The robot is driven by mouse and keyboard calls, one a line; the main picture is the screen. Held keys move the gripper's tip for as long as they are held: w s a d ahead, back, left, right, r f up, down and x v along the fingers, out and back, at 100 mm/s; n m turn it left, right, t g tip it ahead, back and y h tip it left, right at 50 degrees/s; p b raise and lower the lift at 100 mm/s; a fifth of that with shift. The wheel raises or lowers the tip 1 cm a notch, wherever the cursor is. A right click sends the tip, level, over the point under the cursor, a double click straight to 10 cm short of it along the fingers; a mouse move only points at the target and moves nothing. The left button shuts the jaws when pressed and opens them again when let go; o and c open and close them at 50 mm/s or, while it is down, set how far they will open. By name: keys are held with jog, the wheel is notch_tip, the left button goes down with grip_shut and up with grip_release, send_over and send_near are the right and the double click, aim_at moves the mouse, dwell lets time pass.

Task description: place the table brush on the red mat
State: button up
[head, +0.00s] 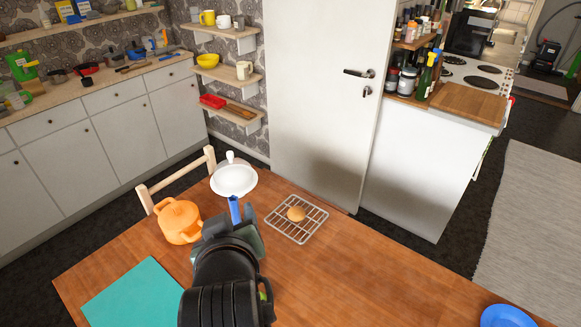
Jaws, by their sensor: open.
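My gripper (234,224) is over the wooden table (330,272), seen from behind, with its jaws open. A narrow blue upright piece (235,208) shows at its tip, between or just beyond the fingers. I cannot tell whether this is part of the table brush, and no other brush is clear in view. No red mat shows. A flat teal mat (132,294) lies at the table's front left, to the left of my arm. My arm and gripper hide part of the table middle.
A blue plate (506,316) sits front right. The table's right middle is clear.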

jog(key=w+d+r+m+t, duration=0.1)
jog(key=d+r+t, duration=0.15)
jog(key=r, duration=0.65)
jog(key=d+r+m+t, duration=0.15)
jog(key=r+t, duration=0.25)
jog(key=r, duration=0.5)
jog(key=s+d+r+m+t+h, duration=0.1)
jog(key=s+r+t, duration=0.3)
jog(key=r, duration=0.7)
jog(key=s+d+r+m+t+h, duration=0.1)
jog(key=s+d+r+m+t, duration=0.1)
jog(key=s+d+r+t, duration=0.2)
jog(key=s+r, duration=0.3)
jog(key=r, duration=0.4)
jog(key=shift+s+d+t, duration=0.2)
jog(key=shift+s+t, duration=0.1)
jog(key=shift+t, duration=0.05)
